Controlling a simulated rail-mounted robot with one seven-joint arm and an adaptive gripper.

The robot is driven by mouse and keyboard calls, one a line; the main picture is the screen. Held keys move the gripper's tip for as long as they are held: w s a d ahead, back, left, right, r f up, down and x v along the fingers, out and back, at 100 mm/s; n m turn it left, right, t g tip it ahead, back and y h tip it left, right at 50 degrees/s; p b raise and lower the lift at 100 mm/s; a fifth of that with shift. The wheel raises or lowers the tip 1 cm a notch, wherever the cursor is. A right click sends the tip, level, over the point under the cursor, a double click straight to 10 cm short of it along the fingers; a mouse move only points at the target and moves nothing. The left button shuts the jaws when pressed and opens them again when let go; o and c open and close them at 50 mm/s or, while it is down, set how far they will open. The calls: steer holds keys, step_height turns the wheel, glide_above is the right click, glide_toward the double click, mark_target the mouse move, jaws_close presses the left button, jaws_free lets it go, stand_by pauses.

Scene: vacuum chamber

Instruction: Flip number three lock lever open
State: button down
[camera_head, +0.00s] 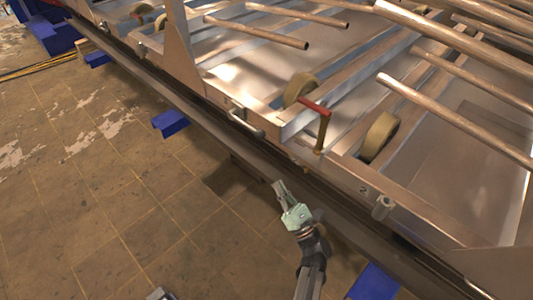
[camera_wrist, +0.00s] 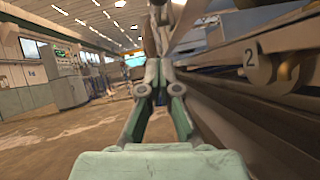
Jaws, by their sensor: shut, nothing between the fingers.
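In the head view a lever with a red handle (camera_head: 316,107) stands up on a brass-coloured post (camera_head: 321,134) at the edge of the metal frame. I cannot see a number on it, so I cannot tell whether it is number three. My gripper (camera_head: 280,187) is shut and empty, below and left of this lever in the picture and apart from it. In the wrist view my gripper (camera_wrist: 160,28) points ahead along the rail side. No "3" is readable.
A metal handle (camera_head: 246,124) sticks out from the frame edge left of the lever. Tan wheels (camera_head: 380,136) and copper-coloured rods (camera_head: 455,121) lie beyond. A dark rail (camera_head: 195,106) runs along the frame. The tiled floor (camera_head: 90,190) at left is mostly open.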

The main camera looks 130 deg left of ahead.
steer(key=b, duration=0.3)
glide_toward(254, 132)
steer(key=s+f, duration=0.3)
steer(key=s, duration=0.1)
steer(key=shift+s+a+r+b, duration=0.15)
steer(key=shift+a+r, duration=0.15)
steer(key=shift+r, duration=0.8)
steer(key=shift+w+a+r+b, duration=0.15)
steer(key=shift+a+r, duration=0.1)
steer(key=shift+r, duration=0.85)
